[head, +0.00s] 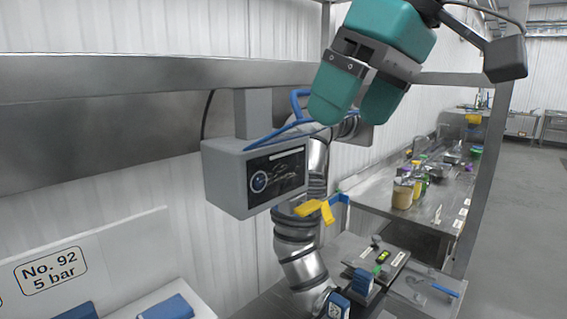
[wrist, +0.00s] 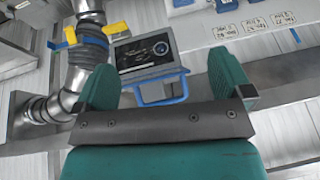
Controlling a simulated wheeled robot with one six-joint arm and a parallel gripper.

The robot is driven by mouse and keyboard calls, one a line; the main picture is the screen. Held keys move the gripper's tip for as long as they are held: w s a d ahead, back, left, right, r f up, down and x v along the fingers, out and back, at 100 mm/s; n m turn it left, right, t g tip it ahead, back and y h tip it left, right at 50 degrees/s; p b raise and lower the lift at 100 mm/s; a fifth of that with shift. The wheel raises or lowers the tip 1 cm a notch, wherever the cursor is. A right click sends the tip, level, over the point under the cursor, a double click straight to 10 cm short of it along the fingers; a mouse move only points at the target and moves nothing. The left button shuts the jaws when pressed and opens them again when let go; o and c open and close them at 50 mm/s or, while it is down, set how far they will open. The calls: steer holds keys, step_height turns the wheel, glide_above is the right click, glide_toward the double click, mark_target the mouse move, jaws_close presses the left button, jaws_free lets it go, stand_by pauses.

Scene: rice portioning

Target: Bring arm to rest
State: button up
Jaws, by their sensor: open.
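My gripper (head: 345,105) is teal with two thick fingers and hangs in the upper middle of the head view, raised in the air. In the wrist view my gripper (wrist: 165,75) shows its two teal fingers spread apart with nothing between them. Behind the gap in the wrist view is a grey box with a dark screen (wrist: 145,53) and a blue handle (wrist: 160,88). No rice or portioning container can be made out in either view.
The grey screen box (head: 228,180) hangs below a metal beam (head: 120,82). A metal duct (head: 298,255) with a yellow handle (head: 308,208) runs beside it. A workbench with jars (head: 402,193) stands at the right. Open floor (head: 515,230) lies at the far right.

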steer(key=s+d+f+b, duration=0.2)
steer(key=s+f+b, duration=0.1)
steer(key=f, duration=0.9)
steer(key=s+d+f+m+g+b, duration=0.1)
steer(key=s+f+b, duration=0.3)
steer(key=f, duration=0.9)
steer(key=s+d+f+g+b, duration=0.1)
steer(key=s+d+f+b, duration=0.2)
steer(key=f, duration=0.9)
steer(key=shift+s+d+f+m+b, duration=0.35)
steer(key=shift+s+b, duration=0.4)
steer(key=shift+b, duration=0.45)
steer(key=shift+a+r, duration=0.15)
